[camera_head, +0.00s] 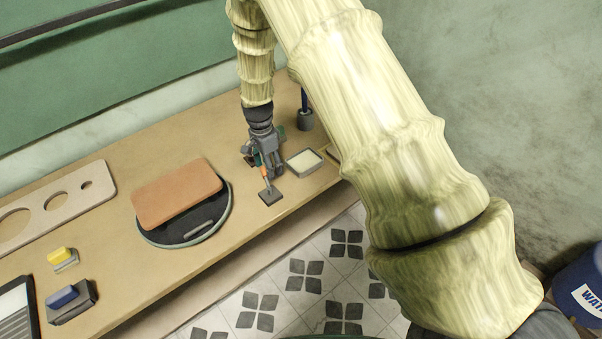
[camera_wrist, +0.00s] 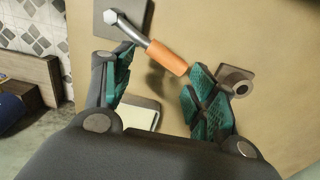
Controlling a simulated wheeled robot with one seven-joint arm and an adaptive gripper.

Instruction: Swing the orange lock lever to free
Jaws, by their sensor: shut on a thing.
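The lock lever has an orange grip (camera_wrist: 168,57) on a grey metal rod. The rod runs to a bolt-like pivot on a dark square base at the upper left of the wrist view. In the head view the orange grip (camera_head: 264,172) shows just above its dark base (camera_head: 270,197), near the bench's front edge. My gripper (camera_head: 270,166) points down beside it. The exact contact is hard to see.
A shallow tray (camera_head: 305,163) stands right of my gripper. A dark holder with a blue post (camera_head: 305,119) is behind. An orange-brown board (camera_head: 177,193) lies on a round black tray (camera_head: 222,222) to the left.

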